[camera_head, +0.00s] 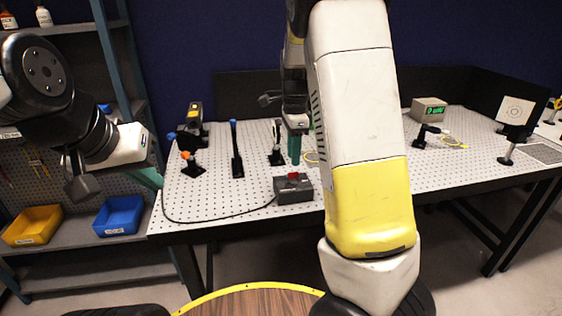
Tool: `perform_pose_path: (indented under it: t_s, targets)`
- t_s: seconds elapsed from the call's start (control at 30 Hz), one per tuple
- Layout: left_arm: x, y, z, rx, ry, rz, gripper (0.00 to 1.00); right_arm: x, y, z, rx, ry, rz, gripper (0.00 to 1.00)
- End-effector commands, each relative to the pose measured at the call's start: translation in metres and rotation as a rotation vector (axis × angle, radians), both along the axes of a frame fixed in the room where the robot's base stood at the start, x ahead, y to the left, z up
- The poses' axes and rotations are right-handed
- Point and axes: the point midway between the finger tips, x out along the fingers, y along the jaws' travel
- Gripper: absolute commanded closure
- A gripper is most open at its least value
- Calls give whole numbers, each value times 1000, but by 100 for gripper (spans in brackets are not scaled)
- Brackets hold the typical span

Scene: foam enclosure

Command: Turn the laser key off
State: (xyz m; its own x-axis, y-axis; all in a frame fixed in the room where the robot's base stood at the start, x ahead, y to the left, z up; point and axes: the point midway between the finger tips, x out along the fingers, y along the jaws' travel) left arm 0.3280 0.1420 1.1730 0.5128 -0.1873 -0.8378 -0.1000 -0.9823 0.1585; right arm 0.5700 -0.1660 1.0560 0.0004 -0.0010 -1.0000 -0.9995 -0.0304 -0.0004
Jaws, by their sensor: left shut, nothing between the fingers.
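A small dark grey box (294,190) with a red part (293,176) on its top sits near the front edge of the perforated table. A black cable runs from it to the left. The key itself is too small to make out. My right gripper (294,160) points down just above the box, its teal fingers close to the red part; whether they touch it I cannot tell. Its finger gap does not show. My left gripper (150,178) is shut and empty at the table's left edge, well apart from the box.
Posts and optic mounts (237,155) stand on the table's left half. A meter with a green display (429,109) and a target plate (516,112) stand to the right. Shelves with a yellow bin (33,225) and a blue bin (119,216) are at the left.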

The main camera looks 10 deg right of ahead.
Motion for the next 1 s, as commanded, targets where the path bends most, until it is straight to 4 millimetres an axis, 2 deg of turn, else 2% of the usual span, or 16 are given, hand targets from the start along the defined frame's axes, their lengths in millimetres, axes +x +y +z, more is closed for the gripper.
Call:
perform_pose_path:
  t_s: [0.1, 0.3, 0.43, 0.67, 0.83, 1.0]
  targets:
    - [0, 0, 0, 0, 0, 0, 100, -1, 0, -22, 0, 5, 1, 70]
    - [0, 0, 0, 0, 0, 0, 100, -1, 0, -46, 1, 3, 2, 70]
    - [0, 0, 0, 0, 0, 0, 100, -1, 0, -53, 1, 1, 2, 70]
    - [0, 0, 0, 0, 0, 0, 100, -1, 0, -54, 1, 1, 3, 70]
    - [0, 0, 0, 0, 0, 0, 100, 0, 0, -54, 1, 0, 3, 99]
    - [0, 0, 0, 0, 0, 0, 100, 0, 0, -54, 1, 0, 3, 100]
